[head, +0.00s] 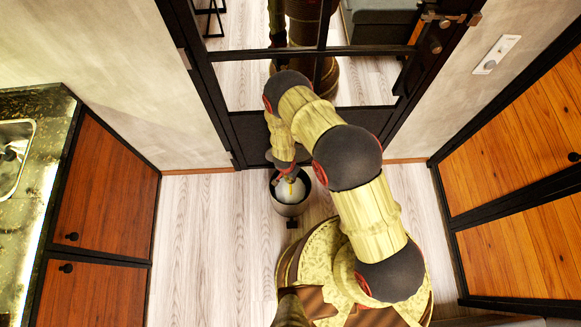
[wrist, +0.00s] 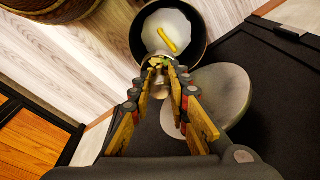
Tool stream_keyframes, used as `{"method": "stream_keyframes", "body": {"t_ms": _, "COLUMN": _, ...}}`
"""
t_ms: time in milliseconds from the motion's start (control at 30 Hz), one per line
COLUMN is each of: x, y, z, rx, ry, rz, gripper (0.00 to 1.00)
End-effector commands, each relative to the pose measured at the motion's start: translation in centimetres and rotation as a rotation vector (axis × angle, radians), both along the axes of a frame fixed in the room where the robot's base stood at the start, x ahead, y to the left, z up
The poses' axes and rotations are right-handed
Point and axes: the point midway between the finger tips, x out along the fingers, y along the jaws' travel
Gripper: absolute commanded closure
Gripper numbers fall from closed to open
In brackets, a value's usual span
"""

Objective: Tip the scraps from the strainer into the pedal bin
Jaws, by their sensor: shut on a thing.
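The pedal bin (head: 291,208) stands open on the floor by the dark glazed door, its white inside showing. In the wrist view its dark rim (wrist: 137,42) is just beyond my fingertips, and a grey disc, seemingly its raised lid (wrist: 222,95), is at the right. My gripper (wrist: 160,68) is over the bin's near edge, shut on a small metallic thing, seemingly the strainer (wrist: 159,84), mostly hidden by the fingers. Small green-yellow bits (wrist: 158,60) show at the fingertips. A yellow scrap (wrist: 167,40) shows against the white inside; whether it rests or falls I cannot tell.
The glazed door (head: 250,125) stands close behind the bin. A counter with a sink (head: 14,150) and wooden cupboards (head: 105,190) is at the left. Wooden cabinets (head: 520,180) are at the right. The pale floor (head: 210,240) left of the bin is clear.

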Motion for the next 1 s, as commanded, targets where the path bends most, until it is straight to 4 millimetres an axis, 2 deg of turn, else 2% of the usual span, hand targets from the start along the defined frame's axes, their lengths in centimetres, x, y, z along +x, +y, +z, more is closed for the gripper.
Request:
{"method": "stream_keyframes", "body": {"t_ms": 200, "x": 1.2, "y": 0.2, "z": -1.4, "rx": -0.003, "ry": 0.001, "rz": -0.246, "gripper": 1.00}}
{"method": "stream_keyframes", "body": {"t_ms": 400, "x": 2.2, "y": -0.2, "z": -1.7, "rx": -0.001, "ry": 0.000, "rz": -0.385, "gripper": 1.00}}
{"method": "stream_keyframes", "body": {"t_ms": 1000, "x": 2.9, "y": -0.7, "z": -2.4, "rx": 0.070, "ry": 0.009, "rz": -0.423, "gripper": 1.00}}
